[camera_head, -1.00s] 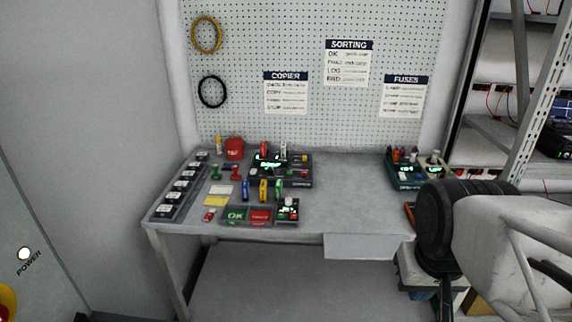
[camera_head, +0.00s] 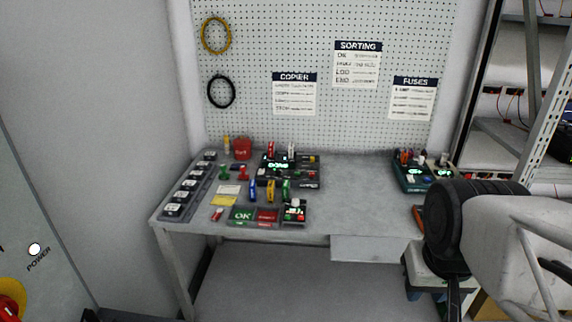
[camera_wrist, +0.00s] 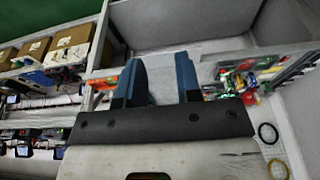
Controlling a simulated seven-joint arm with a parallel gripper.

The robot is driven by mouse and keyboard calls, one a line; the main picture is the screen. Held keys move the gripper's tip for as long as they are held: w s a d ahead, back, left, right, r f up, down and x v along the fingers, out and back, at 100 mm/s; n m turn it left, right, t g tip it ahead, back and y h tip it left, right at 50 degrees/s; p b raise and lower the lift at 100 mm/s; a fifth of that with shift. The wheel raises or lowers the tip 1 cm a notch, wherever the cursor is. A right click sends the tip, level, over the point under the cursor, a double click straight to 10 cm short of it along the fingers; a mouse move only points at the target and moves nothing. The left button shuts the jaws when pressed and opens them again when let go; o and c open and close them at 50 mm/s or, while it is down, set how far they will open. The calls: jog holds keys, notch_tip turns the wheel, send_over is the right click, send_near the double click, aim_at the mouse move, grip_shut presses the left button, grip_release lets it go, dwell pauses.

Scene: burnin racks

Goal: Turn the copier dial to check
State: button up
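The copier (camera_head: 308,181) is a dark box with a lit green display, at the back of the grey workbench, left of its middle. Upright coloured pieces stand at it. Its dial is too small to make out. The COPIER sheet (camera_head: 294,94) hangs on the pegboard above; its small text is unreadable. My gripper shows in the wrist view (camera_wrist: 160,82) with its two blue fingers apart and nothing between them. It is well away from the copier. In the head view my arm is at the right and the fingertips cannot be seen.
A dark green fuse device (camera_head: 411,183) stands at the bench's right. OK and red trays (camera_head: 241,215), a small keypad device (camera_head: 294,212) and a row of black blocks (camera_head: 181,196) are at the left. The bench (camera_head: 355,190) is clear between copier and fuse device.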

jog(key=shift+o, duration=1.1)
jog(key=shift+w+r, duration=0.2)
jog(key=shift+w, duration=0.2)
jog(key=shift+o, duration=1.2)
jog(key=w+a+r+n, duration=0.1)
jog(key=w+a+r, duration=0.1)
jog(key=w, duration=0.7)
jog(key=w+a+r+n, duration=0.2)
jog(key=w+r, duration=0.2)
jog(key=w, duration=0.6)
jog(key=shift+r+n+g, duration=0.2)
jog(key=shift+n+g, duration=0.1)
jog(key=n+g, duration=0.2)
jog(key=n, duration=0.8)
send_over(279, 169)
jog(key=f, duration=1.9)
jog(key=shift+s+d+f, duration=0.15)
jog(key=shift+d+f, duration=0.05)
jog(key=shift+f, duration=0.15)
jog(key=shift+a+f, duration=0.15)
jog(key=shift+f, duration=0.1)
jog(key=shift+f, duration=0.1)
jog(key=shift+f, duration=3.8)
